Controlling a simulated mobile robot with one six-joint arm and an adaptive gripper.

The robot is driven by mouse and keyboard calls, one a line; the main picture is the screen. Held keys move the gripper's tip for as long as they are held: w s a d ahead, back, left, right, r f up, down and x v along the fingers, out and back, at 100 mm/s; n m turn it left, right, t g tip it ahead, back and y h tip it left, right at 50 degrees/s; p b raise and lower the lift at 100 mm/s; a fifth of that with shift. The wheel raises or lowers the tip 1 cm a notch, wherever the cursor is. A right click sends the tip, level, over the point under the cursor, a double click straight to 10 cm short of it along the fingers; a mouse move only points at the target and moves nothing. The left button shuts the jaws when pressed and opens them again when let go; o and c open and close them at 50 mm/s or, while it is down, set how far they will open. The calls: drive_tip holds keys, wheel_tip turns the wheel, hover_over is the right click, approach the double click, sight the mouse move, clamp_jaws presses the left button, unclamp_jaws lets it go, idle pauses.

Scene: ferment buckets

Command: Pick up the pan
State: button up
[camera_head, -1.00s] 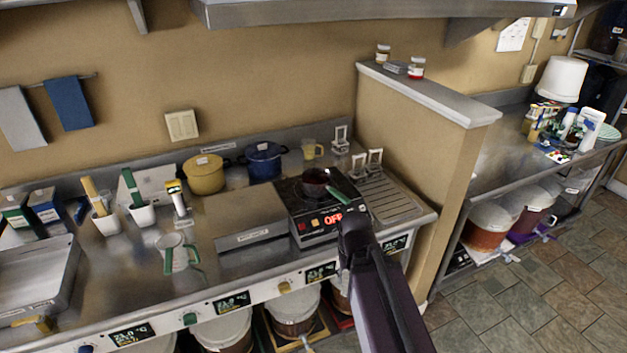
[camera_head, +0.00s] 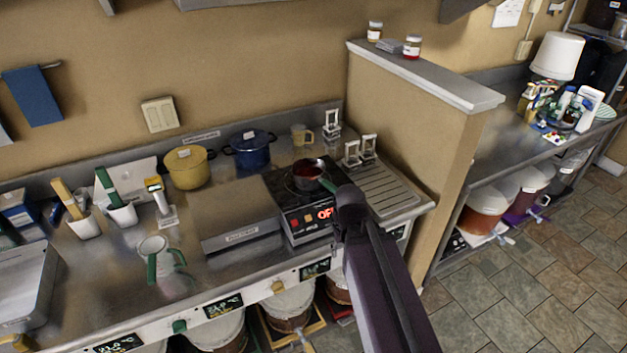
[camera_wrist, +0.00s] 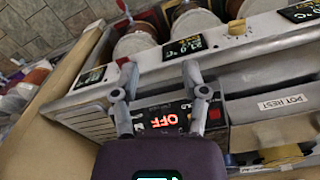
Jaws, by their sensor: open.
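The pan (camera_head: 309,172) is small and dark with a reddish inside, and sits on the black cooktop (camera_head: 288,222), whose display reads OFF. Its green handle (camera_head: 328,185) points to the lower right, toward my gripper (camera_head: 347,192). My gripper is close to the handle's end and hides part of it; I cannot tell whether they touch. In the wrist view my gripper (camera_wrist: 159,73) has its two fingers spread apart with nothing between them. The cooktop's OFF display (camera_wrist: 165,120) shows between the fingers, and I cannot make out the pan there.
A flat grey box labelled POT REST (camera_head: 240,215) stands left of the cooktop. A yellow pot (camera_head: 187,168) and a blue pot (camera_head: 250,150) stand behind. A ribbed drainboard (camera_head: 388,188) and a half wall (camera_head: 415,130) lie to the right. Metal stands (camera_head: 360,149) stand behind the drainboard.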

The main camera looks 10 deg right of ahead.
drive_tip(key=shift+o, duration=1.4)
drive_tip(key=shift+w, duration=0.1)
wheel_tip(320, 180, up, 13)
drive_tip(key=n+p, duration=0.6)
drive_tip(key=p, duration=0.7)
hover_over(326, 182)
drive_tip(key=shift+r, duration=0.15)
wheel_tip(326, 182, down, 8)
drive_tip(key=b, duration=0.8)
drive_tip(key=shift+f, duration=0.35)
drive_tip(key=shift+f+b, duration=0.1)
drive_tip(key=shift+b, duration=0.2)
drive_tip(key=shift+w+f+b, duration=0.1)
drive_tip(key=shift+f+b, duration=2.4)
